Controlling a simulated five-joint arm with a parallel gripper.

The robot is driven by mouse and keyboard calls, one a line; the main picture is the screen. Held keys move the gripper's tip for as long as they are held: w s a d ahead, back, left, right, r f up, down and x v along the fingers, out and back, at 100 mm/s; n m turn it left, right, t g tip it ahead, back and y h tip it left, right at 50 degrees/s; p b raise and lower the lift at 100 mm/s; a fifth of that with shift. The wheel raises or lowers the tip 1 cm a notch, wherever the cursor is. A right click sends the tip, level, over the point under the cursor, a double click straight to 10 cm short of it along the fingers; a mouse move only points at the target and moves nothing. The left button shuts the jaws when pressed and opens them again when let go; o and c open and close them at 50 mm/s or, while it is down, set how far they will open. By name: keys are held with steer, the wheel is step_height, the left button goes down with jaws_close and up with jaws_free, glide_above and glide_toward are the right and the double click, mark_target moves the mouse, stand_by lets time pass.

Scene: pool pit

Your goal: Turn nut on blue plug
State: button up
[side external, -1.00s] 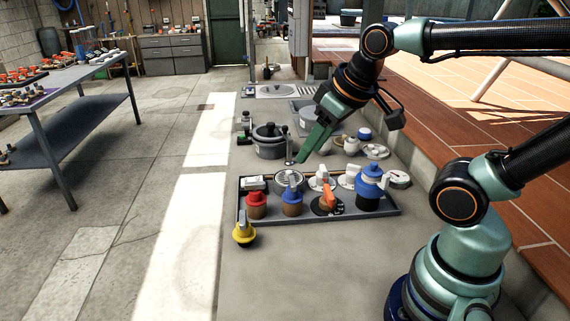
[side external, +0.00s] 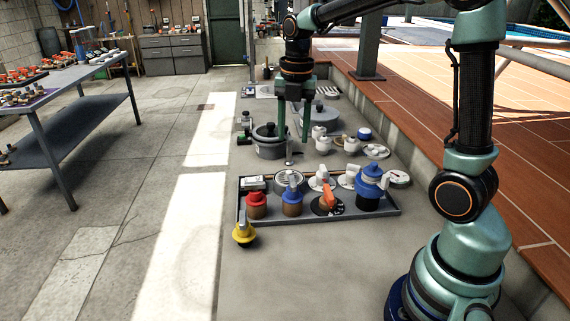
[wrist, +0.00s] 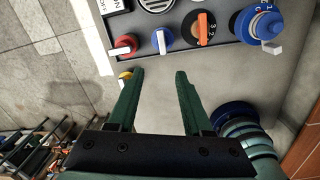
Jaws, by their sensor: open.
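Two blue-topped fittings are in view, and I cannot tell which one is the blue plug. The smaller one (side external: 291,201) has a blue cap with a grey handle and a brown base; it also shows in the wrist view (wrist: 162,42). The larger blue fitting (side external: 369,188) stands at the right end of the panel and also shows in the wrist view (wrist: 260,24). No separate nut can be made out. My gripper (side external: 293,136) is open and empty, pointing down above and behind the panel. In the wrist view, its green fingers (wrist: 159,74) have bare floor between them.
The dark-rimmed panel (side external: 350,216) also holds a red knob (side external: 256,202) and an orange handle (side external: 327,196). A yellow knob (side external: 243,231) stands outside its front left corner. A grey pot (side external: 270,146) and white fittings stand behind. The concrete in front is clear.

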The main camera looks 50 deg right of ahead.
mark_target(292, 180)
steer(key=f+n, duration=0.1)
steer(key=f, duration=0.3)
steer(key=d+f+n, duration=0.1)
steer(key=f, duration=0.4)
steer(key=w+f+n, duration=0.1)
steer(key=f, duration=0.3)
steer(key=shift+d+f+g, duration=0.15)
steer(key=shift+f+g, duration=0.1)
steer(key=shift+g, duration=0.05)
jaws_close()
